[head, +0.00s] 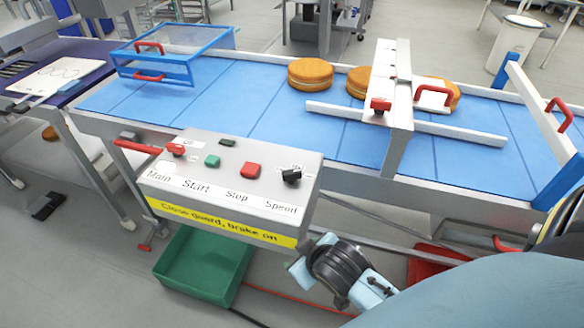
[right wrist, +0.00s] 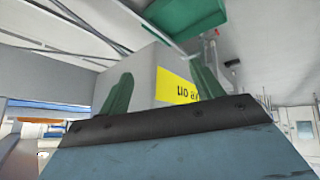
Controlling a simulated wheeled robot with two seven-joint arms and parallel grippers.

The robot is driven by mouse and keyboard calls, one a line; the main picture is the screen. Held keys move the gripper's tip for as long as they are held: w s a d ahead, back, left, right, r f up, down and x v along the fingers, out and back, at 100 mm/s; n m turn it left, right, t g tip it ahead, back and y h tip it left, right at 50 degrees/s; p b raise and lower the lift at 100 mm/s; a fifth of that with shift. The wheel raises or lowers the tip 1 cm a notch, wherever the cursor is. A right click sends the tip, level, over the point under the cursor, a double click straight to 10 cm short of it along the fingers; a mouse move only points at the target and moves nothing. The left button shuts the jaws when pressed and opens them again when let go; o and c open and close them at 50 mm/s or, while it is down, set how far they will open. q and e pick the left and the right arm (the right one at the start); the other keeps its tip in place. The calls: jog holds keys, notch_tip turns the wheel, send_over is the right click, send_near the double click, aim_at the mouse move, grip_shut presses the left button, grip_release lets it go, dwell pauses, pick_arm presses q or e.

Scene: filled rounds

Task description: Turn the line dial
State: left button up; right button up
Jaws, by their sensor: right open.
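The line dial is a small black knob (head: 291,176) above the word "Speed", at the right end of the grey control box (head: 228,166). My right gripper (right wrist: 160,82) is open and empty in the right wrist view, its two green fingers apart. The control box's side and yellow label (right wrist: 176,87) show upside down beyond and between the fingers. In the head view my right wrist is below and right of the box, lower than the dial and apart from it. The dial is not visible in the wrist view. My left gripper is not in view.
The box also carries a red knob (head: 176,150), a green button (head: 212,161) and a red button (head: 250,170). Behind it runs a blue conveyor (head: 250,105) with round cakes (head: 310,74), a white gate and a blue guard (head: 155,65). A green bin (head: 203,265) stands below.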

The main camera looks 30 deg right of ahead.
jog(key=r, duration=0.3)
jog(key=r+t, duration=0.1)
jog(key=r, duration=0.2)
jog(key=w+r+t, duration=0.1)
jog(key=r, duration=0.2)
jog(key=shift+w+d+r, duration=0.1)
jog(key=shift+r, duration=0.3)
jog(key=w+a+r+n+t+y, duration=0.25)
jog(key=w+r+t, duration=0.3)
jog(key=r, duration=0.35)
jog(key=w+a+r+n+t+y, duration=0.25)
jog(key=w+a+r+t, duration=0.2)
jog(key=w+r, duration=0.35)
jog(key=s+a+r+n+g+y, duration=0.2)
jog(key=a+r+n+g+y, duration=0.2)
jog(key=a+r+n+y, duration=0.75)
jog(key=n+g+h, duration=1.3)
jog(key=g+h, duration=0.2)
jog(key=h, duration=0.1)
send_over(292, 172)
notch_tip(292, 172, down, 14)
notch_tip(292, 172, down, 13)
jog(key=shift+f+p, duration=0.2)
jog(key=shift+p, duration=0.3)
